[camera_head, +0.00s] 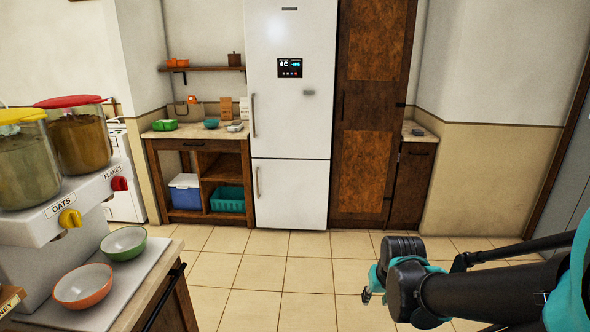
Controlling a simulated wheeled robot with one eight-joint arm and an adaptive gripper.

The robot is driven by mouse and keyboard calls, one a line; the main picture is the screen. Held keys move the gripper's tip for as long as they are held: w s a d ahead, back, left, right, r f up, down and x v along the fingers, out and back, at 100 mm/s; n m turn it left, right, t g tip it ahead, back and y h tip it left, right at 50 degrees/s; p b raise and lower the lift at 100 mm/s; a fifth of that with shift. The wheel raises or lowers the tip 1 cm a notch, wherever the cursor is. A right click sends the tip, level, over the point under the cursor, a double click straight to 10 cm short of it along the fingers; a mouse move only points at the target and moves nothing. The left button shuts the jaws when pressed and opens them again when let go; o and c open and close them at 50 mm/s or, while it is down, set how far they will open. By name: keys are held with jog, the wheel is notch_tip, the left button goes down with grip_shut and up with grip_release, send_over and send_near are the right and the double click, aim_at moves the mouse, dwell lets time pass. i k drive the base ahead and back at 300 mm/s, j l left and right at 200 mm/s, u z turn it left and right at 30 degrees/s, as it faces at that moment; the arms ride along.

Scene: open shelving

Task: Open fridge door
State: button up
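The white fridge (291,100) stands against the back wall, with a small dark display on its upper door. Its upper door is shut, with a vertical handle (253,115) along the left edge. The lower door (290,194) is also shut and has its own short handle (258,181) at the left. My gripper (368,296) is at the lower right, at the end of my black and teal arm, well in front of the fridge and apart from it. Its fingers are small and partly hidden, so I cannot tell whether they are open.
A counter (112,303) with bowls and a cereal dispenser (50,217) stands at the near left. A wooden shelf unit (196,145) is left of the fridge, and a tall wooden cabinet (370,110) is right of it. The tiled floor (290,275) before the fridge is clear.

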aim_at(290, 116)
jog(key=i+u, duration=0.15)
jog(key=i, duration=0.8)
jog(key=i+l+u, duration=0.2)
jog(key=i, duration=0.75)
jog(key=i+j+u, duration=0.15)
jog(key=i+u, duration=0.3)
jog(key=i, duration=0.4)
jog(key=i+l+u, duration=0.15)
jog(key=i+u, duration=0.3)
jog(key=i, duration=0.4)
